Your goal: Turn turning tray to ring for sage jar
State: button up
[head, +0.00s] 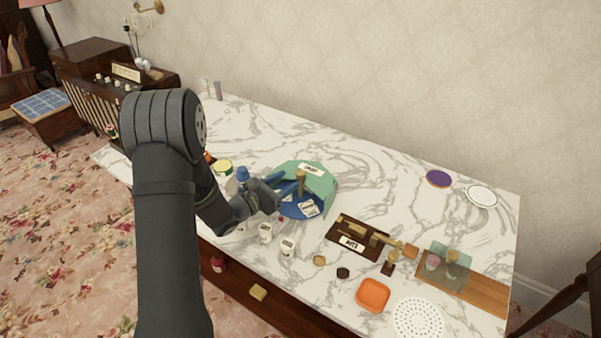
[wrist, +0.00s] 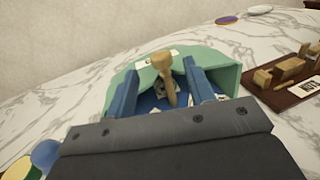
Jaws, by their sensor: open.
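The turning tray (head: 297,209) is a blue disc with white label cards on it, partly covered by a green hood (head: 320,180) with a label. A wooden peg with a round head (head: 300,178) stands up from the tray; it also shows in the wrist view (wrist: 163,66). My gripper (head: 281,188) is open, its blue fingers on either side of the peg in the wrist view (wrist: 158,78). I cannot tell whether either finger touches it. Two white labelled jars (head: 265,232) (head: 288,247) stand in front of the tray; their lettering is too small to read. The ring is not clear to me.
A dark wooden rack (head: 345,243) with a label and wooden pieces lies right of the tray. An orange dish (head: 372,295) and a perforated white disc (head: 419,319) are near the front edge. A blue-topped item (head: 242,174) is close to my wrist. The marble back is mostly clear.

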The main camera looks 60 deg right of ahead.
aim_at(297, 175)
jog(key=x, duration=0.6)
jog(key=shift+s+d, duration=0.1)
jog(key=shift+d, duration=0.15)
grip_shut()
